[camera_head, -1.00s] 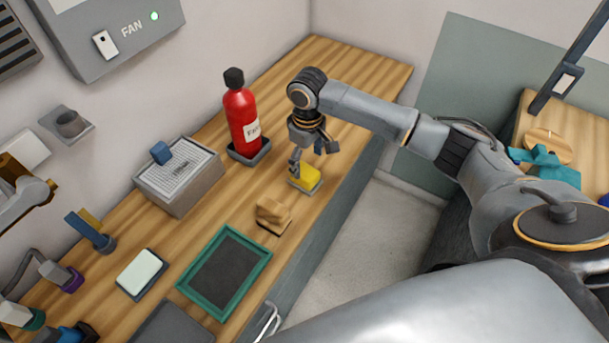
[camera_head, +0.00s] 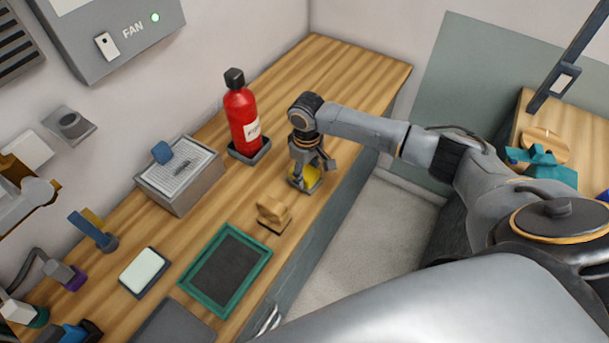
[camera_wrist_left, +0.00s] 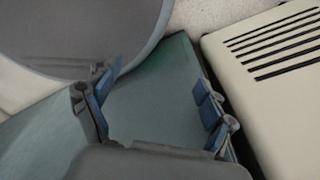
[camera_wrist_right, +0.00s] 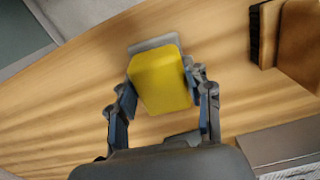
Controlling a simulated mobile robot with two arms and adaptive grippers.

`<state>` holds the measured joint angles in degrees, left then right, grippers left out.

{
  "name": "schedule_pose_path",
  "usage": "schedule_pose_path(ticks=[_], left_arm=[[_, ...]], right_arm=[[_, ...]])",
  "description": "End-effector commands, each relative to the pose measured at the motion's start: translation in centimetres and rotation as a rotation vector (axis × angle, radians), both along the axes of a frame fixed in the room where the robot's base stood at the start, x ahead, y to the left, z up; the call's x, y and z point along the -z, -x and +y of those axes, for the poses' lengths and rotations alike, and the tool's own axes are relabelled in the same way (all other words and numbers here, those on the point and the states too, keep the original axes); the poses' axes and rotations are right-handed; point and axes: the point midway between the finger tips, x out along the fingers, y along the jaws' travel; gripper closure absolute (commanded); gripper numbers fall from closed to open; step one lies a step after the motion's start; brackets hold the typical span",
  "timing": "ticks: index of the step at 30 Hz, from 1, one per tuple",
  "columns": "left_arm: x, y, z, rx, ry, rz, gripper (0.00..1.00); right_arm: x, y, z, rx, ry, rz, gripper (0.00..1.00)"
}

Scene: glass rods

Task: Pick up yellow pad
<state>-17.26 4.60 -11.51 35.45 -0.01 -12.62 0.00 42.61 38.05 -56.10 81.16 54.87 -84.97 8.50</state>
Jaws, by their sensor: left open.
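The yellow pad (camera_head: 313,176) sits on a small grey base on the wooden counter, partly hidden by my right gripper in the head view. In the right wrist view the yellow pad (camera_wrist_right: 160,80) shows clearly, with its grey base (camera_wrist_right: 153,43) beyond it. My right gripper (camera_head: 308,178) is low over the pad, pointing down. In the right wrist view, its open fingers (camera_wrist_right: 163,88) stand on either side of the pad; whether they touch it I cannot tell.
A wooden-handled brush (camera_head: 273,212) stands close to the pad. A red bottle (camera_head: 242,118) in a dark holder and a grey box (camera_head: 183,190) are behind, toward the wall. A green-framed tray (camera_head: 243,290) lies nearer. The counter's far end is clear.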

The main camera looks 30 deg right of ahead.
Motion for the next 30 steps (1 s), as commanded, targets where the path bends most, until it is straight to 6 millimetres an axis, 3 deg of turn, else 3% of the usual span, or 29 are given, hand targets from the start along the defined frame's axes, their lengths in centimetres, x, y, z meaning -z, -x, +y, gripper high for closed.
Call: schedule_pose_path(ticks=[14,20,30], left_arm=[[0.2,0.0,0.0,-0.001,0.0,0.0,0.17],[1.1,-0.1,0.0,-0.002,0.0,-0.001,0.17],[1.2,-0.2,0.0,-0.002,0.001,-0.004,0.17]], right_arm=[[-0.6,-0.1,0.0,-0.001,-0.001,-0.003,0.82],[-3.3,-0.1,0.0,-0.001,0.0,-0.005,0.82],[-9.3,5.1,-1.0,-0.002,0.001,-0.004,0.82]])
